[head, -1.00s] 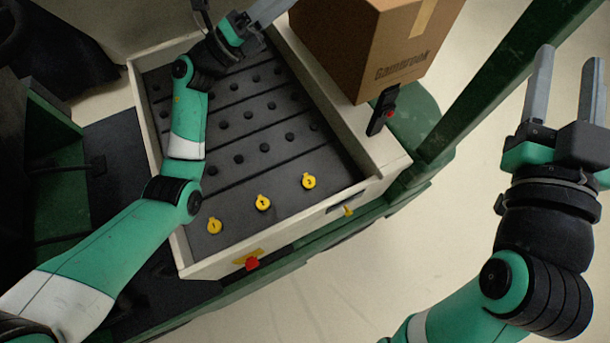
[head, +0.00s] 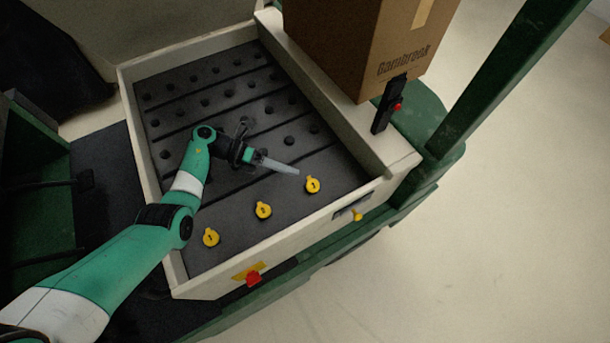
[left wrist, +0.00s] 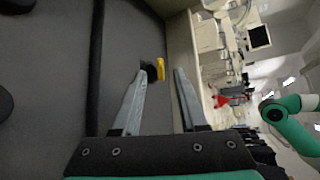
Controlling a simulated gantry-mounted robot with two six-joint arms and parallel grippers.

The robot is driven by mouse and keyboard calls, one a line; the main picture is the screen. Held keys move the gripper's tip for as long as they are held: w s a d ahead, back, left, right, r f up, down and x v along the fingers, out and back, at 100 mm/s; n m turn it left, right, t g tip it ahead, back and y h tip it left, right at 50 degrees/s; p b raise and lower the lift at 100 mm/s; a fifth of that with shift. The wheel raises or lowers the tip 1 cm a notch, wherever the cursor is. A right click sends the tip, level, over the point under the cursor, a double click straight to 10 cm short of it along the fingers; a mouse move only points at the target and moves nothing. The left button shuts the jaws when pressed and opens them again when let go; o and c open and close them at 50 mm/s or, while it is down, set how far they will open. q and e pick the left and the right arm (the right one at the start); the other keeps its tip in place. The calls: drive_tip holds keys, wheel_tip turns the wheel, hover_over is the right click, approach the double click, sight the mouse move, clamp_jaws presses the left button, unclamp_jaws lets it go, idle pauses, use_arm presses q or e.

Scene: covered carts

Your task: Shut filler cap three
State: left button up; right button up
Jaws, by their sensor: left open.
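Three round yellow filler caps stand in a row on the near part of the black ribbed deck. The rightmost, cap three (head: 313,185), lies just beyond my left gripper's tips. The middle cap (head: 263,210) and left cap (head: 211,237) are nearer. My left gripper (head: 292,171) is open and empty, low over the deck, pointing right toward cap three. In the left wrist view a yellow cap (left wrist: 161,69) shows nearly edge-on beside a dark patch, ahead of and between the open fingertips (left wrist: 161,72). I cannot tell whether it is touched. My right gripper is out of view.
A pale raised wall (head: 240,268) rims the deck. A cardboard box (head: 370,50) and a black handle with a red button (head: 387,105) stand at the right. A red knob (head: 253,279) and yellow knob (head: 357,215) are on the front wall.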

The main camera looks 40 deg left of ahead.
sight(312, 184)
use_arm(q)
drive_tip(key=x, duration=0.5)
drive_tip(key=shift+d+b, duration=0.1)
drive_tip(key=shift+b, duration=0.25)
clamp_jaws()
